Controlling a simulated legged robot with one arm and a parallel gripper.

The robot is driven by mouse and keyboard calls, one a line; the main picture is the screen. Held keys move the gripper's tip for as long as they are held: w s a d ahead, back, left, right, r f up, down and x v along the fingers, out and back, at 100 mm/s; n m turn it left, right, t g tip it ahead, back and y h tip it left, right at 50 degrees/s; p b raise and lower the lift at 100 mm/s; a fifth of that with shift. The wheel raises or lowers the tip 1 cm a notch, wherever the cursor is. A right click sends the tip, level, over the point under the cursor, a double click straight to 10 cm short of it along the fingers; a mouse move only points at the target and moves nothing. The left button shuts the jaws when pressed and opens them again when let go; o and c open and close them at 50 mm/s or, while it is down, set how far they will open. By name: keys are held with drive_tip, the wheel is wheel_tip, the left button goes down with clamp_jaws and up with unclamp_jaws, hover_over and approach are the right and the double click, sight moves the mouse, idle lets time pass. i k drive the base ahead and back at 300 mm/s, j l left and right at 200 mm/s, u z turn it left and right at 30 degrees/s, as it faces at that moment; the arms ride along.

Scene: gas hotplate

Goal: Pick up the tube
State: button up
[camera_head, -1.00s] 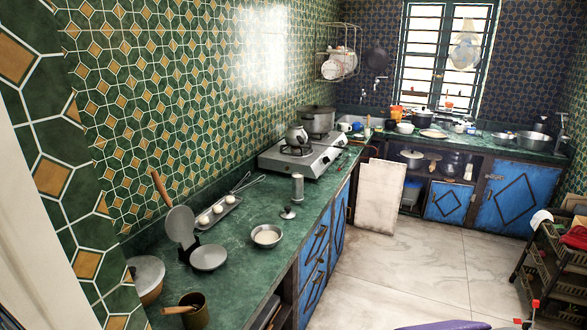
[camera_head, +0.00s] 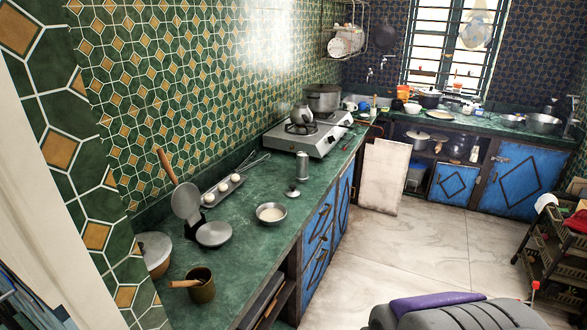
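A grey upright cylinder (camera_head: 302,166), the most tube-like thing in view, stands on the green counter (camera_head: 245,235). It is just in front of the gas hotplate (camera_head: 316,137). Nothing touches it from above. A small lidded metal piece (camera_head: 293,191) lies in front of it. I cannot tell a gripper anywhere in the frame.
A bowl (camera_head: 271,213), an egg tray (camera_head: 222,190), an open round press (camera_head: 190,205) and a brown pot (camera_head: 201,285) share the counter. A kettle (camera_head: 301,115) and a large pot (camera_head: 323,97) stand on the hotplate. A dark rack (camera_head: 560,240) is at right.

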sight(302, 175)
drive_tip(key=i+l+u, duration=0.2)
drive_tip(key=u, duration=0.25)
drive_tip(key=i+l+u, duration=0.15)
drive_tip(key=u, duration=0.25)
drive_tip(key=i+l+u, duration=0.1)
drive_tip(key=l, duration=0.3)
drive_tip(key=i+l+u, duration=0.1)
drive_tip(key=l, duration=0.25)
drive_tip(key=i+l+u, duration=0.1)
drive_tip(key=i+l, duration=0.15)
drive_tip(key=l, duration=0.2)
drive_tip(key=i+l, duration=0.15)
drive_tip(key=l, duration=0.25)
drive_tip(key=i+l+u, duration=0.15)
drive_tip(key=l, duration=0.25)
drive_tip(key=l+u, duration=0.1)
drive_tip(key=l, duration=0.3)
drive_tip(key=i+l, duration=0.1)
drive_tip(key=l, duration=0.35)
drive_tip(key=i+l, duration=0.15)
drive_tip(key=l, duration=0.25)
drive_tip(key=i+l, duration=0.1)
drive_tip(key=l, duration=0.35)
drive_tip(key=i+l, duration=0.1)
drive_tip(key=l, duration=0.35)
drive_tip(key=i+l, duration=0.1)
drive_tip(key=l, duration=0.35)
